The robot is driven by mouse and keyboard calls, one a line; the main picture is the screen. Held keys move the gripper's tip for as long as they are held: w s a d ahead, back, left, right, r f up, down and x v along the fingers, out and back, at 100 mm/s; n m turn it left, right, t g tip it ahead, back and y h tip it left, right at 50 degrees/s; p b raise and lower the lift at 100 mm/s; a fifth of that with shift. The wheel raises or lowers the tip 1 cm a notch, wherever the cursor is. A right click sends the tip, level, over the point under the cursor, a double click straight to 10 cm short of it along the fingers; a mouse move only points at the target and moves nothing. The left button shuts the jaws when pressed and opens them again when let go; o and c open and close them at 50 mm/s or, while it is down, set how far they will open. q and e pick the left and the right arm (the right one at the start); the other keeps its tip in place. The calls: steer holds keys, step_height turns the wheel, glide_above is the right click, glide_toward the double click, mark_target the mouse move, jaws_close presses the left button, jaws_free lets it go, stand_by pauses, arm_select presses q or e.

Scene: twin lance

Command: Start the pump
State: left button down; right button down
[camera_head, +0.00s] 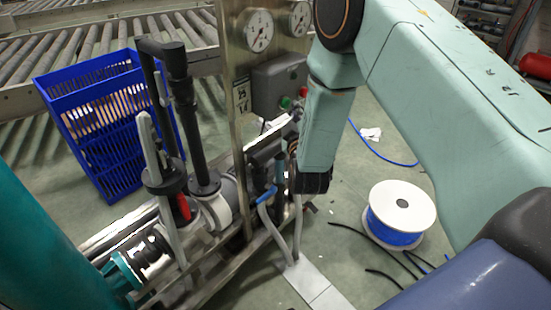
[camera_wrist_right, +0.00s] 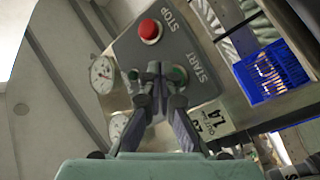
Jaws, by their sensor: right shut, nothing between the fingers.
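The grey control box (camera_wrist_right: 165,50) fills the middle of the right wrist view, with a red STOP button (camera_wrist_right: 150,30) and a green button (camera_wrist_right: 177,75) beside the word START. The box (camera_head: 275,85) also shows in the head view, on a metal panel below two gauges. My right gripper (camera_wrist_right: 154,72) is shut and empty, its fingertips in front of the box near the green START button, which a finger partly covers. I cannot tell whether they touch. In the head view my right arm hides most of that gripper. My left gripper is not in view.
Two gauges (camera_head: 259,30) sit above the box. Pipes and the pump (camera_head: 140,255) stand to the left, and a blue crate (camera_head: 110,120) is behind them. A blue cable spool (camera_head: 401,214) and loose black cables lie on the floor at right. A roller conveyor runs behind.

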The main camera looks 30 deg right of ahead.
stand_by(0.6)
steer(key=shift+w+a, duration=0.2)
steer(key=shift+w, duration=0.25)
steer(key=shift+s, duration=0.15)
steer(key=shift+s+d+p, duration=0.15)
steer(key=shift+s+p, duration=0.15)
steer(key=shift+p, duration=0.1)
steer(key=s+d+p, duration=0.2)
steer(key=s+p, duration=0.1)
steer(key=s, duration=0.2)
steer(key=shift+s+d, duration=0.15)
steer(key=shift+s, duration=0.15)
